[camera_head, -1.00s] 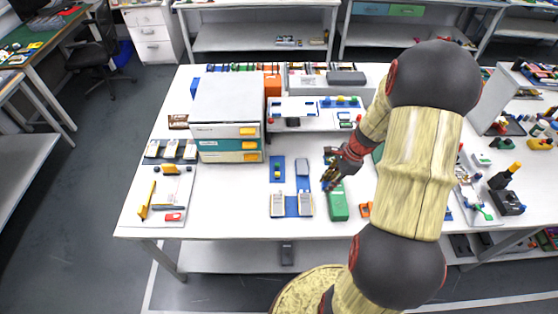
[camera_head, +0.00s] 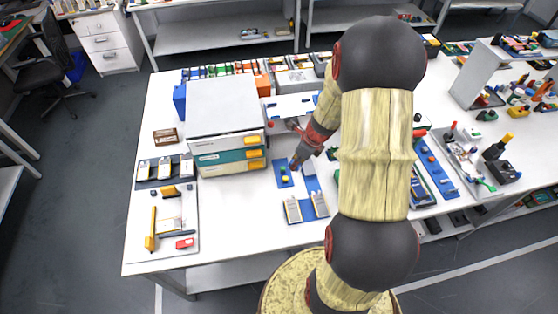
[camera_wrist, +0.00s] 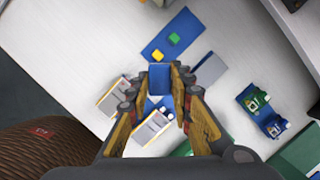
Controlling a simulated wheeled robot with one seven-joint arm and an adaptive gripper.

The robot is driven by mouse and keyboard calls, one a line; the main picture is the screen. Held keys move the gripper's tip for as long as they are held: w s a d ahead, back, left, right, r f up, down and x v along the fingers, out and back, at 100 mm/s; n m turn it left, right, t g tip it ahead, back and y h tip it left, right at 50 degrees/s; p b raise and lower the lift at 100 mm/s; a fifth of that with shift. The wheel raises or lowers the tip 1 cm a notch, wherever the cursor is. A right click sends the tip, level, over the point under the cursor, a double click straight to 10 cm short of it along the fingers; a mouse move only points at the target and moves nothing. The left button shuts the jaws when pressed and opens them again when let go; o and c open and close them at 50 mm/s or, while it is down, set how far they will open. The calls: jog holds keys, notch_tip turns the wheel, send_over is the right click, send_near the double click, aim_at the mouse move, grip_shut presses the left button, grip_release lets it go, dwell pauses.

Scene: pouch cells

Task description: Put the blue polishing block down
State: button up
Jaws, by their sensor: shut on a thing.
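The blue polishing block (camera_wrist: 160,79) is between my fingertips in the wrist view. My gripper (camera_wrist: 161,84) is shut on it, above the white table. In the head view my gripper (camera_head: 295,164) is over the middle of the table, and the block is too small there to tell apart. Beyond the block in the wrist view lies a blue mat (camera_wrist: 184,24) with a yellow and a green piece on it. I cannot tell how high the block is above the table.
Two pale cells with orange edges (camera_wrist: 114,98) lie below the block, partly behind my fingers. A grey block (camera_wrist: 209,69) is to the right. A white and teal cabinet (camera_head: 226,110) stands left of my gripper. Bare white table (camera_wrist: 232,25) shows at the upper right.

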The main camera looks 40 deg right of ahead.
jog(key=w+d+f, duration=0.1)
jog(key=w+f, duration=0.2)
jog(key=w, duration=0.1)
jog(key=w+f+b, duration=0.1)
jog(key=w+f, duration=0.2)
jog(key=w, duration=0.1)
jog(key=w+d+f, duration=0.1)
jog(key=w+f, duration=0.2)
jog(key=w, duration=0.1)
jog(key=shift+d+b, duration=0.35)
jog(key=shift+w+f, duration=0.3)
jog(key=shift+f, duration=0.05)
jog(key=shift+d+f+b, duration=0.1)
jog(key=shift+f+b, duration=0.4)
jog(key=shift+f, duration=0.95)
jog(key=shift+f, duration=0.15)
jog(key=o, duration=1)
jog(key=shift+o, duration=0.2)
